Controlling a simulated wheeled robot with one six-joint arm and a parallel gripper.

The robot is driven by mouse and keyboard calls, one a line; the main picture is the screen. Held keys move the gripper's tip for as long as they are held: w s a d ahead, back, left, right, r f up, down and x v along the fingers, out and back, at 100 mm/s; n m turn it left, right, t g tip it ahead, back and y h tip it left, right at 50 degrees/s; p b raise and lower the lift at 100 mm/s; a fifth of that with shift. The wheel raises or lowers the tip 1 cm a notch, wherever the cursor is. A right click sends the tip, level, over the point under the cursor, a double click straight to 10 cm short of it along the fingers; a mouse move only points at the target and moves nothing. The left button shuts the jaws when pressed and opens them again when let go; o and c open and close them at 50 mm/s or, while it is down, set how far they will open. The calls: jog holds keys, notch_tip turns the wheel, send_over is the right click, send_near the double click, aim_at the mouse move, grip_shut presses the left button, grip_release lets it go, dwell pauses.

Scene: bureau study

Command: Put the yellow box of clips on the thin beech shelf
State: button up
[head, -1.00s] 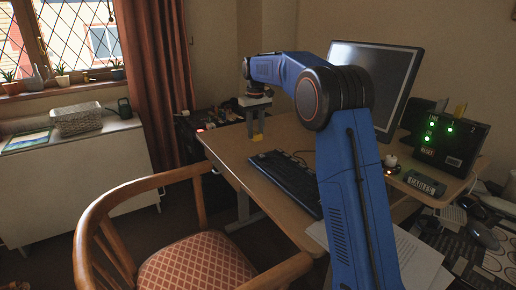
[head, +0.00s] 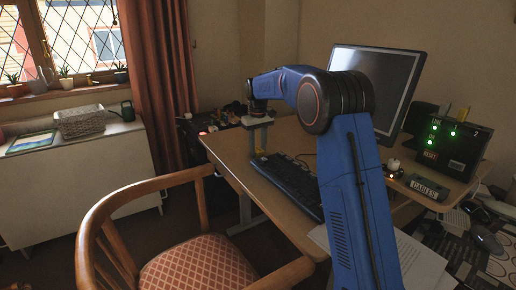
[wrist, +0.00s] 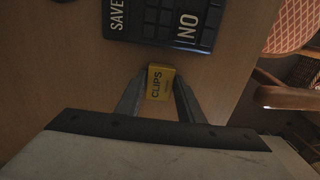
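The yellow box of clips (wrist: 159,82) lies on the desk, its "CLIPS" label showing in the wrist view. My gripper (wrist: 158,76) points down at it, with one finger on each side of the box. The fingers stand apart and I see no clear grip on the box. In the head view my gripper (head: 259,150) is low over the far left part of the desk, a bit of yellow at its tips. A thin wooden shelf (head: 403,178) at the right of the desk looks like the beech shelf; it carries a "CABLES" sign.
A dark keyboard (head: 287,184) lies close to my gripper. The monitor (head: 372,85) stands behind my arm. A black box with green lights (head: 455,145) stands at the right by the shelf. A wooden chair (head: 188,262) is in front of the desk.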

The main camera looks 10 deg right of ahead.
jog(key=shift+o, duration=1.2)
jog(key=shift+o, duration=0.5)
notch_tip(320, 180, up, 12)
jog(key=n+h, duration=0.7)
jog(key=n, duration=0.1)
send_near(258, 150)
jog(key=s+f, duration=0.1)
jog(key=s+a+f, duration=0.1)
jog(key=s, duration=0.1)
jog(key=shift+s, duration=0.2)
jog(key=s+a+n+t+h, duration=0.1)
jog(key=a+n+t+h, duration=0.4)
jog(key=a+n, duration=0.45)
jog(key=shift+n+g+h, duration=0.25)
jog(key=shift+g+h, duration=0.15)
jog(key=shift+h, duration=0.1)
jog(key=x, duration=1.7)
jog(key=shift+s, duration=0.15)
jog(key=c, duration=0.9)
